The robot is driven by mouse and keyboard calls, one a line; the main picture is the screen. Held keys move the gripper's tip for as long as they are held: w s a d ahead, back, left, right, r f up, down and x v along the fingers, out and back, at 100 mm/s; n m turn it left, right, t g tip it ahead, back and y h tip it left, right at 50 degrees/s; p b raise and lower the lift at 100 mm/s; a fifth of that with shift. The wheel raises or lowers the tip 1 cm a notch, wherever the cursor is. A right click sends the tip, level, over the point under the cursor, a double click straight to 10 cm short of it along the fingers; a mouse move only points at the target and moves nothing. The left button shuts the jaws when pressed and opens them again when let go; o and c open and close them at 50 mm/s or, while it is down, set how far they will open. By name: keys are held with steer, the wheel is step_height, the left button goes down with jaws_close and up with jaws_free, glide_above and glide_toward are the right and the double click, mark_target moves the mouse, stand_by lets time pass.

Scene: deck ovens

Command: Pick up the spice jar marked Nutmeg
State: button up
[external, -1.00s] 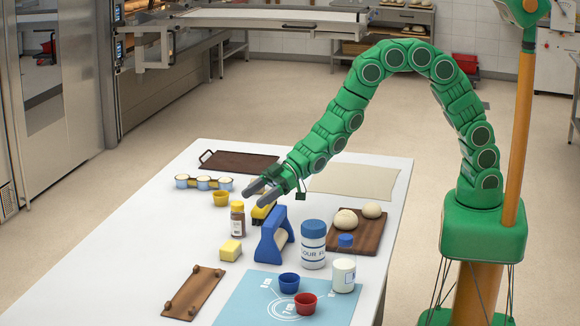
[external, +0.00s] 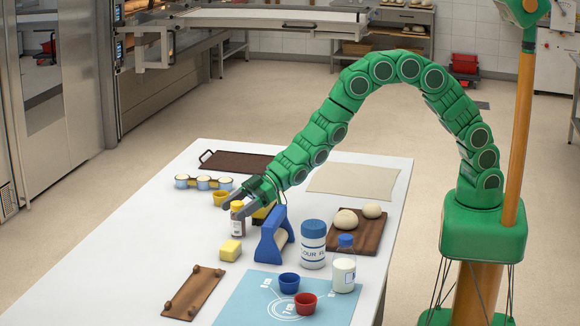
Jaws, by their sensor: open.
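One finger shows beside the cap and partly overlaps the jar in this view. I cannot tell whether the fingers touch it.
A blue-handled tool (external: 266,247) stands close right of the jar, with a yellow item partly hidden behind it. A yellow cup (external: 221,198) and butter block (external: 230,250) are near. A flour canister (external: 312,246) and bottle (external: 343,270) stand right.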

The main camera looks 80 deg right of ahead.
steer(key=c, duration=1.1)
steer(key=shift+r, duration=0.1)
steer(key=shift+r, duration=0.25)
step_height(320, 180, up, 3)
steer(key=shift+s+d+f, duration=0.1)
steer(key=shift+s+d, duration=0.05)
steer(key=s+d+r, duration=0.2)
steer(key=s+r, duration=0.1)
steer(key=s, duration=0.1)
steer(key=s+d+r, duration=0.2)
steer(key=s+r, duration=0.1)
steer(key=s+d+r, duration=0.3)
steer(key=s, duration=0.1)
steer(key=shift+s+r, duration=0.3)
steer(key=shift+s, duration=0.05)
